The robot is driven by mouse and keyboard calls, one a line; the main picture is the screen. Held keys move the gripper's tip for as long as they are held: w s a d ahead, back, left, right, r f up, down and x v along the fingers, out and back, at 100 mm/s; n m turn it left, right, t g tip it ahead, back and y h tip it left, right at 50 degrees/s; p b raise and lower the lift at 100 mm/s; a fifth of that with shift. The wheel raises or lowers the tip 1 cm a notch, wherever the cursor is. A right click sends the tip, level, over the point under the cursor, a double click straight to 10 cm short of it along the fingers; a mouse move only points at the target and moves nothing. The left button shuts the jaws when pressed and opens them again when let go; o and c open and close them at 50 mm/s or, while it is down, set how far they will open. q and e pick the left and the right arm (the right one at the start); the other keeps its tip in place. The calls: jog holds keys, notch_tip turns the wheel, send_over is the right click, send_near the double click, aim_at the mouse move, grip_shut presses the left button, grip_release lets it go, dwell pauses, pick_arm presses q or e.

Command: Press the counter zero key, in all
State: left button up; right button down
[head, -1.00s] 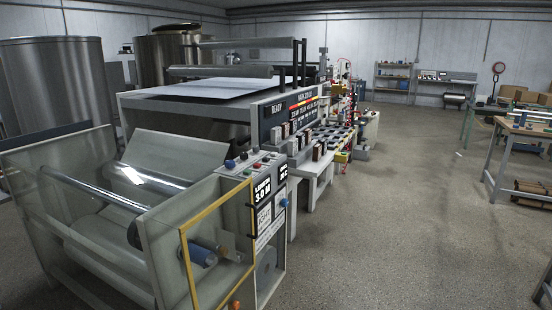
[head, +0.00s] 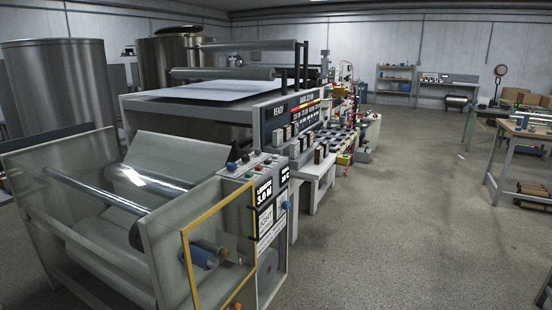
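The coating machine (head: 185,110) stands at left and centre. At its near end is a control panel (head: 262,215) with a dark display (head: 264,193) that seems to read a length of about 3.0 M. Blue, red and green buttons (head: 245,158) sit on the top ledge above it, and a blue knob (head: 285,205) is at its right edge. I cannot tell which of these is the counter zero key; the lettering is too small. A second display (head: 278,112) farther along reads READY. Neither of my grippers is in view.
A clear guard with a yellow frame (head: 205,217) stands in front of the winding rollers, left of the panel. The grey floor (head: 400,220) to the right is open. A workbench (head: 525,135) stands at far right, and shelves (head: 395,80) line the back wall.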

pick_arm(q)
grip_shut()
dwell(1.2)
